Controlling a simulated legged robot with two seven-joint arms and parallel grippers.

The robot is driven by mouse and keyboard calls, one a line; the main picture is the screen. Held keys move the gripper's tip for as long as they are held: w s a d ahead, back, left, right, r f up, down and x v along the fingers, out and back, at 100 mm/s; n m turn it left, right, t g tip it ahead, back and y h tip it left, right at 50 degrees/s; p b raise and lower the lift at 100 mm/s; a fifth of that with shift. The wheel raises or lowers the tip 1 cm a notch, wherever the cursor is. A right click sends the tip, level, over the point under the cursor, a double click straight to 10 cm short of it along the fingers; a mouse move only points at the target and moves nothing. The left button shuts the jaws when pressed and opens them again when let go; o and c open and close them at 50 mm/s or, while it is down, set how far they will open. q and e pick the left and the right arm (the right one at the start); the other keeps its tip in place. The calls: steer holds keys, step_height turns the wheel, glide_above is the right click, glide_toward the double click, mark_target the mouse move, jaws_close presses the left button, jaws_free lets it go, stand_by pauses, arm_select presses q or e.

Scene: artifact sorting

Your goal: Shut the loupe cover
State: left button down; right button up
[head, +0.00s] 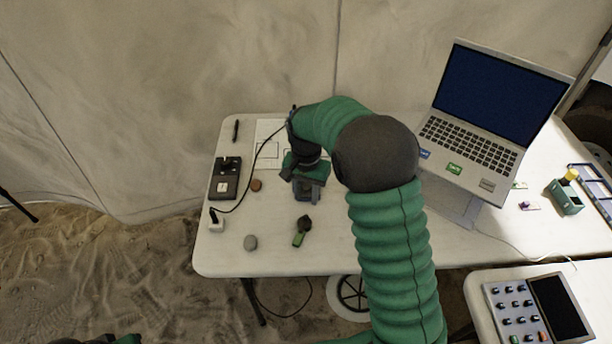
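A small green and dark object that looks like the loupe (302,231) lies on the white table near its front edge. Its round green part is at the upper right and a darker part is at the lower left. I cannot tell clearly how its cover stands. My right gripper (306,194) points down over the table, just behind the loupe and apart from it. Its grey fingers look spread, with no held object visible. Of my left arm only a small dark and green part shows at the bottom left edge; its gripper is not visible.
On the white table (221,263) are a grey stone (250,242), a brown disc (256,185), a black device (226,178), a white block with a cable (216,222) and a pen (236,130). A laptop (470,150) stands right. A control panel (537,310) is at lower right.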

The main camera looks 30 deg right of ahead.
step_height(320, 180, up, 8)
steer(key=shift+p, duration=0.35)
steer(key=s+a+f+n+t+p, duration=0.2)
steer(key=s+a+n, duration=0.8)
steer(key=s, duration=0.5)
steer(key=shift+a+f+n+t+p, duration=0.3)
steer(key=shift+a+f+p, duration=0.4)
steer(key=shift+p, duration=0.55)
steer(key=shift+s+a+r, duration=0.1)
steer(key=shift+r, duration=0.05)
